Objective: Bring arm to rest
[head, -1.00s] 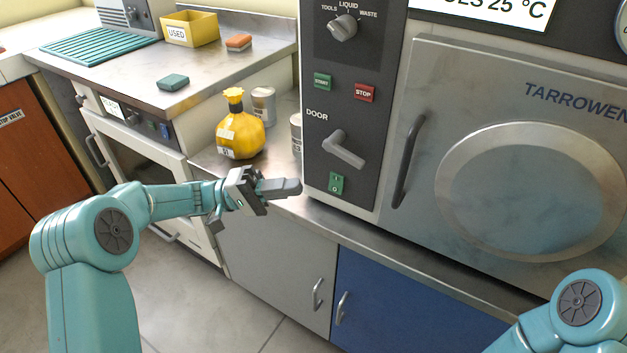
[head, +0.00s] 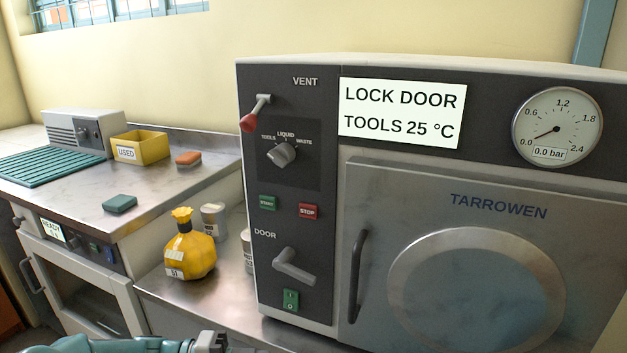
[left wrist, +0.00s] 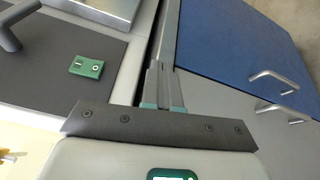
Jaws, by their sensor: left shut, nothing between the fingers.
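My left arm shows only as a teal strip at the bottom edge of the head view, with part of my left gripper (head: 210,342) at the frame's edge. In the left wrist view my left gripper (left wrist: 161,72) is shut, with its fingers together and nothing between them. It is in front of the counter edge, beside the machine's panel with the green rocker switch (left wrist: 86,67), touching nothing that I can see. My right arm and gripper are out of view.
The Tarrowen machine (head: 450,190) has a door lever (head: 294,268) and a screen (head: 402,113) reading "LOCK DOOR TOOLS 25 °C". Its gauge (head: 556,127) reads 0.0 bar. A yellow flask (head: 190,250) stands left of it. Cabinet handles (left wrist: 273,75) are below the counter.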

